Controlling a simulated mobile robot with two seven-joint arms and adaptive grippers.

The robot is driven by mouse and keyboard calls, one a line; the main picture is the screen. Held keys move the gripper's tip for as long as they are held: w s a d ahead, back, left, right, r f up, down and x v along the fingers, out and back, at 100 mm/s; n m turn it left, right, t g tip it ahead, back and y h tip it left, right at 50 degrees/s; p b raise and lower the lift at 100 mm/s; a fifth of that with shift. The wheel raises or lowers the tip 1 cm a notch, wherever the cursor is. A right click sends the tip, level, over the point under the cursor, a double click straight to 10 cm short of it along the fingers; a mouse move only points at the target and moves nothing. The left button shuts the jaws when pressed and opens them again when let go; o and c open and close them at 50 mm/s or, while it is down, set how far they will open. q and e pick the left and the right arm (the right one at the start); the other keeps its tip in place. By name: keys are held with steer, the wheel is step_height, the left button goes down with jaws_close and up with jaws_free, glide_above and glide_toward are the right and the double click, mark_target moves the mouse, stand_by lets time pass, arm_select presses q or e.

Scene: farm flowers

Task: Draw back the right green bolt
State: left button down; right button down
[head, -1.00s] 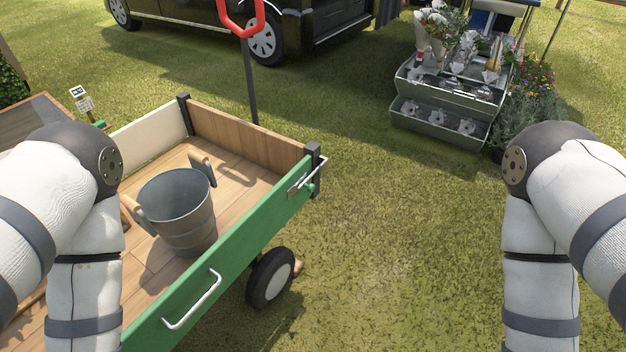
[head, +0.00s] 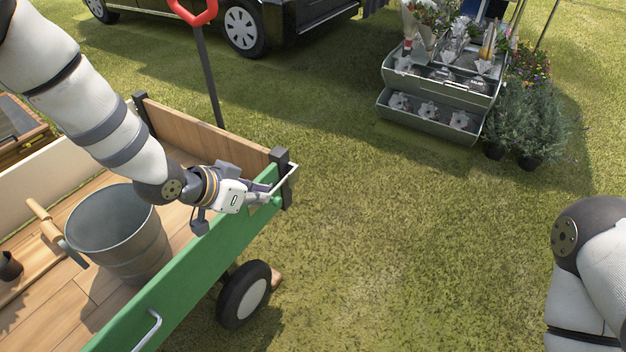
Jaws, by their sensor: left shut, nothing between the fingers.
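The right green bolt (head: 278,201) shows as a small green knob at the far right end of the cart's green side panel (head: 192,278), beside a thin light metal bar (head: 288,179) and the dark corner post. My left gripper (head: 262,194) reaches over the cart from the left, with its fingers right at the bolt. Its fingers are shut and empty. The fingers hide part of the bolt, and I cannot tell whether they touch it. My right gripper is out of view; only part of its arm shows at the lower right.
A grey bucket (head: 120,237) stands in the wooden cart bed below my left arm. A metal handle (head: 148,330) is on the green panel. The cart's red pull handle (head: 193,12) rises behind. A flower stand (head: 432,115) is at the back right. The grass between is clear.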

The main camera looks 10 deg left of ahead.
arm_select(q)
steer(key=shift+m+t, duration=0.4)
steer(key=shift+m, duration=0.1)
steer(key=w+r, duration=0.3)
steer(key=w, duration=0.1)
steer(key=shift+w+d+r, duration=0.1)
steer(key=shift+d, duration=0.2)
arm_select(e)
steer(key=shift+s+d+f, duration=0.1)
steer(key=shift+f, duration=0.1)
